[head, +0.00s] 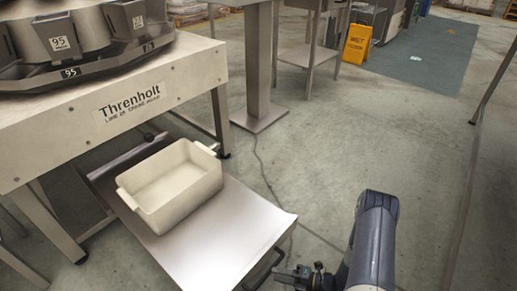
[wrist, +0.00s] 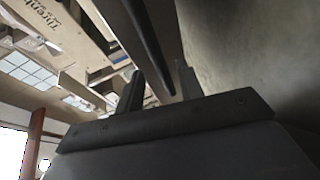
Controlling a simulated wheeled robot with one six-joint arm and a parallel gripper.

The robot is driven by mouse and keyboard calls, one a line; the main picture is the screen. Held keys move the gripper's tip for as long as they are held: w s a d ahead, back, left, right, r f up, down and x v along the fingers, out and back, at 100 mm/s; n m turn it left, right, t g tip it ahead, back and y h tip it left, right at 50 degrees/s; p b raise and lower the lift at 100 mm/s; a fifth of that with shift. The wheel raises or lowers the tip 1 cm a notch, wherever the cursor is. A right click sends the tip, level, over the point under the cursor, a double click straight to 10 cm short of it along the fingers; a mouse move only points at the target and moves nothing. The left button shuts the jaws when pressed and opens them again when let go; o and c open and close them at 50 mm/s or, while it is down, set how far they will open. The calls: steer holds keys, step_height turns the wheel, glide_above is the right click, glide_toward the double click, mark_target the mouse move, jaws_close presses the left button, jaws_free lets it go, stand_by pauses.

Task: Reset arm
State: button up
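My gripper (head: 285,274) is low at the bottom of the head view, beside the black handle (head: 262,268) at the front edge of a pulled-out metal tray (head: 225,250). In the wrist view my gripper (wrist: 160,85) shows two dark fingers standing apart. A dark bar (wrist: 148,45), apparently the handle, runs into view between them, with gaps visible beside it. Contact with the handle cannot be told. My arm rises at the lower right of the head view.
A cream bin (head: 180,190), which looks empty, stands on the tray below the Threnholt weigher (head: 130,95). A steel post (head: 258,65) and yellow floor sign (head: 357,43) stand farther back. Concrete floor (head: 370,135) is clear to the right. A cable crosses it.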

mark_target(268, 271)
steer(key=b+x, duration=0.1)
steer(key=x, duration=0.3)
steer(key=shift+a+f, duration=0.1)
steer(key=shift+a, duration=0.15)
steer(key=shift+w+a, duration=0.15)
steer(key=shift+w, duration=0.05)
